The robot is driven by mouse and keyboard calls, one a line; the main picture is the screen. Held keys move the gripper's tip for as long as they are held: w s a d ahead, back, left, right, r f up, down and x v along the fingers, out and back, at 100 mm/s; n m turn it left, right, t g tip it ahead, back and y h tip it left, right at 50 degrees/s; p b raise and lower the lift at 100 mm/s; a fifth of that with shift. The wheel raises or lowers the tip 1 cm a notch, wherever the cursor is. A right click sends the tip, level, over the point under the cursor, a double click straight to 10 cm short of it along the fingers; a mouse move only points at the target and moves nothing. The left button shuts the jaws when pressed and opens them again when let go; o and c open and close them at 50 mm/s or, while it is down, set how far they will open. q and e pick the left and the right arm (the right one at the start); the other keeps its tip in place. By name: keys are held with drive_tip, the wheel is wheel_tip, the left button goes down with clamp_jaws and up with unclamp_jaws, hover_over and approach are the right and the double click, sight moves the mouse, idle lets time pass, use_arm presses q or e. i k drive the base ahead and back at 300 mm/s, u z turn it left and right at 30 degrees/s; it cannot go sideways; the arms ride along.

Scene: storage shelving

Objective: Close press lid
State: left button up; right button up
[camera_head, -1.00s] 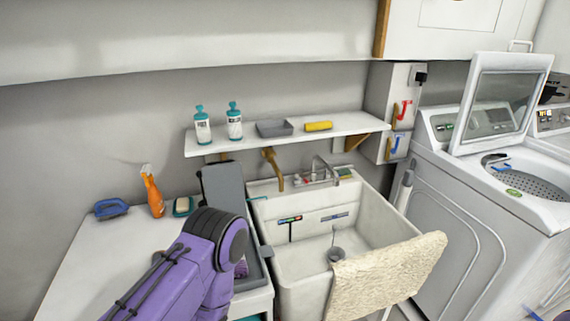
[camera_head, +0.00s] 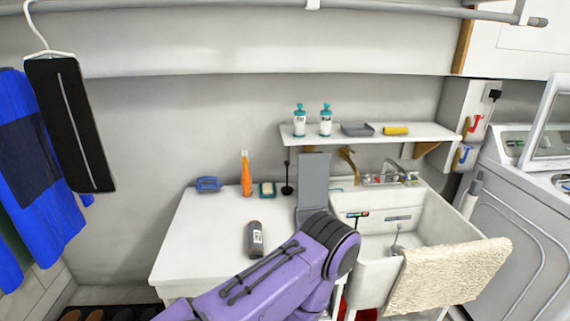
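The press lid (camera_head: 314,178) is a flat grey panel standing upright at the right end of the white counter, beside the sink. It is open. The press base below it is mostly hidden behind my purple arm. This arm, which comes in from the lower left, crosses the counter front, and its dark round joint is just in front of the press. Its gripper is hidden beyond the arm. My other arm and gripper do not show.
On the white counter (camera_head: 200,240) are a dark bottle (camera_head: 256,239), an orange spray bottle (camera_head: 246,175), a blue brush (camera_head: 208,184) and a soap dish (camera_head: 267,189). A sink (camera_head: 430,228) with a draped towel (camera_head: 450,275) is at right. A shelf (camera_head: 370,134) hangs above. Clothes (camera_head: 40,165) hang at left.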

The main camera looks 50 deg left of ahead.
sight(314, 167)
drive_tip(key=k, duration=0.1)
drive_tip(key=u, duration=1.15)
